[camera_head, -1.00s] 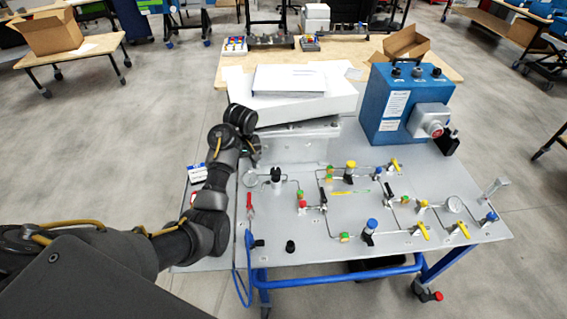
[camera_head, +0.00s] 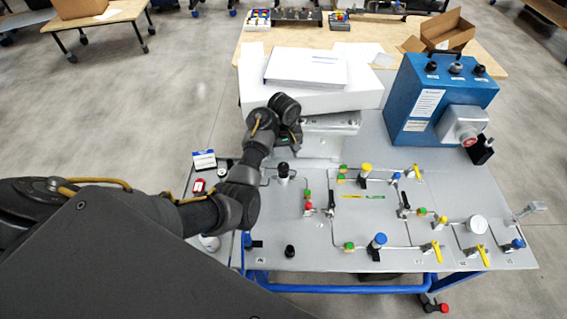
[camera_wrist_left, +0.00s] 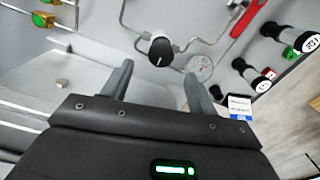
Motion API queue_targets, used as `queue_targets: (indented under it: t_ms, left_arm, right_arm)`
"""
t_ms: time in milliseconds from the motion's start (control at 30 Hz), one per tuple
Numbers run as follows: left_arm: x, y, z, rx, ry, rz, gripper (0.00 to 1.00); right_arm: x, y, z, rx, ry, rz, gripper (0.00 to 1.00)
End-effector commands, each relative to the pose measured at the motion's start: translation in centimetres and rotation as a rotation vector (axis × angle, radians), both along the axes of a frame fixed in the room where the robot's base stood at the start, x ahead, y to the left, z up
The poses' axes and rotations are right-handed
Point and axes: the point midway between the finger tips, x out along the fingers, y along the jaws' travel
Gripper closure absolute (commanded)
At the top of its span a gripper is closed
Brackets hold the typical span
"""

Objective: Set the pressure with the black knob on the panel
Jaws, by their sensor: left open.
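The metal panel (camera_head: 330,225) carries pipes, valves and knobs. A round black knob (camera_head: 283,170) stands upright at its upper left. In the left wrist view the black knob (camera_wrist_left: 161,50) shows a white mark on its top. A gauge (camera_wrist_left: 199,68) sits beside it there. My left gripper (camera_head: 291,138) is behind the knob in the head view, its fingers partly hidden. In the left wrist view the open fingers of my left gripper (camera_wrist_left: 158,74) point toward the knob, with nothing between them. The knob lies just beyond the tips, apart from them. My right gripper is out of view.
A white box (camera_head: 310,95) with a paper stack stands behind the panel. A blue unit (camera_head: 440,98) stands at the back right. Another black knob (camera_head: 290,251), blue knobs (camera_head: 378,241) and yellow handles (camera_head: 437,252) rise from the panel. A red-handled valve (camera_wrist_left: 248,18) is near the gauge.

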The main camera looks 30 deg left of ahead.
Motion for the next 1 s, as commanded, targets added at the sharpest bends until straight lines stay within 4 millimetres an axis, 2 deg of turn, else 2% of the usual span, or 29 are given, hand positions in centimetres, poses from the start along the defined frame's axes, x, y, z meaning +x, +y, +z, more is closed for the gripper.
queue_targets:
  t_ms: [200, 333, 500, 767, 1000]
  left_arm:
    - [-0.2, 0.3, -3.9, 0.001, 0.003, 0.001, 0.41]
    - [-0.1, 0.4, -5.3, 0.002, 0.002, 0.002, 0.41]
    - [-0.2, 0.3, -6.2, 0.001, 0.001, 0.002, 0.41]
    - [-0.2, 0.3, -6.4, 0.001, 0.0, 0.003, 0.41]
    - [-0.2, 0.3, -6.4, 0.001, 0.0, 0.002, 0.72]
  right_arm:
    - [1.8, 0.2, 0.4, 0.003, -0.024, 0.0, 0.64]
    - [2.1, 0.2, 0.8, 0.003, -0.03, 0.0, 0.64]
    - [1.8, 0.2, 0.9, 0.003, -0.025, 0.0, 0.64]
    - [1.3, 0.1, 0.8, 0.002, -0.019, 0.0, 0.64]
    - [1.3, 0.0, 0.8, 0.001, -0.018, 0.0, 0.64]
